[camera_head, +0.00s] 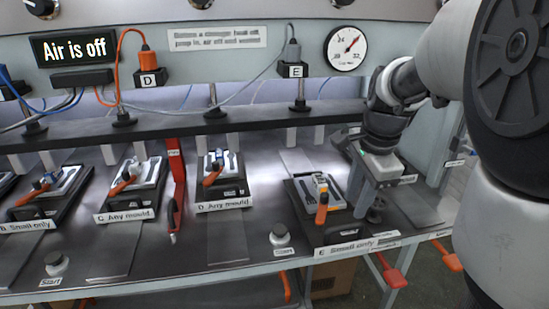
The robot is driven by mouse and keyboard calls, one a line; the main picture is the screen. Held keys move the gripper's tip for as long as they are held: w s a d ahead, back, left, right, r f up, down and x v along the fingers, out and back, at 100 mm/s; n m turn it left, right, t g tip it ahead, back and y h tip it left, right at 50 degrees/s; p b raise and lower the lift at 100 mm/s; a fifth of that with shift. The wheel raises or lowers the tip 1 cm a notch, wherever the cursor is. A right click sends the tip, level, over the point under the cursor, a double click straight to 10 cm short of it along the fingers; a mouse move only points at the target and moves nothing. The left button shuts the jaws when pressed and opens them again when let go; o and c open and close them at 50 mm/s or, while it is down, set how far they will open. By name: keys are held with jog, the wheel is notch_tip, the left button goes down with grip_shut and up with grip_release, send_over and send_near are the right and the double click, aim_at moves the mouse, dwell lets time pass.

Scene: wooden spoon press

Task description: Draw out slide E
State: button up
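Slide E (303,208) is a dark plate on the bench at right of centre, labelled "E Small only" on its front edge. A small mould with an orange handle (322,208) sits on it. The handle points toward the front. My gripper (364,200) points down just to the right of the mould, over or beside the slide's right side. Its fingers are partly seen edge-on, so I cannot tell whether they are open, or whether they touch the slide.
Slides C (104,217) and D (222,205) stand to the left with similar moulds. A red lever (176,190) hangs between them. A start button (280,235) sits left of slide E. A sign (75,46) reads "Air is off". Orange pedals (395,278) hang below the bench's front edge.

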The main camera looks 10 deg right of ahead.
aim_at(346, 226)
jog(key=f, duration=0.2)
jog(key=w+f+b, duration=0.1)
jog(key=f, duration=0.5)
jog(key=shift+w+b, duration=0.3)
jog(key=shift+b, duration=0.05)
jog(key=shift+c, duration=0.3)
grip_shut()
